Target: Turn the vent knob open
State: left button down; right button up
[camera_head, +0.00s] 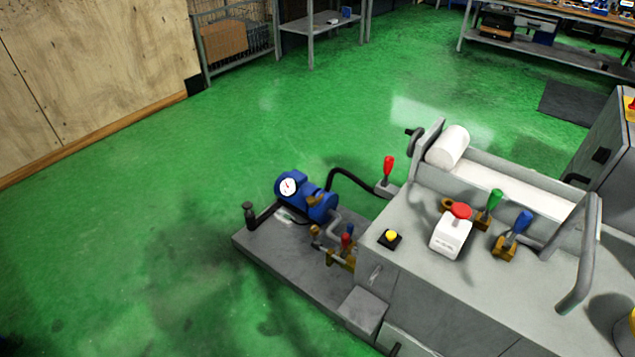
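The grey cylindrical grinder (440,297) stands at the lower right. On its low left platform (290,262) sits a blue pump (318,205) with a round white gauge (287,187). A black upright knob (249,212) stands at the platform's left corner. A small brass knob (315,231) and brass valves (341,258) with red and blue handles (347,238) sit in front of the pump. I cannot tell which of these is the vent knob, or its setting. Neither of my grippers shows.
The grinder's top carries red (388,167), green (494,198) and blue (522,220) levers, a yellow button (391,236) and a white box with a red button (451,238). A grey bar handle (591,255) rises at right. Green floor (150,220) left of the platform is clear.

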aim_at(311, 200)
jog(key=i+j+z, duration=0.1)
jog(key=i+j, duration=0.2)
jog(key=i+j+z, duration=0.1)
jog(key=i+j, duration=0.2)
jog(key=i+j+z, duration=0.1)
jog(key=i+j, duration=0.25)
jog(key=i+j+z, duration=0.1)
jog(key=i+j, duration=0.15)
jog(key=i+j+z, duration=0.1)
jog(key=i+j, duration=0.2)
jog(key=j, duration=0.2)
jog(key=i+j+z, duration=0.1)
jog(key=i+j, duration=0.15)
jog(key=j, duration=0.15)
jog(key=i+j+z, duration=0.1)
jog(key=i+j, duration=0.15)
jog(key=j, duration=0.15)
jog(key=i+j+z, duration=0.1)
jog(key=j, duration=0.35)
jog(key=i, duration=0.1)
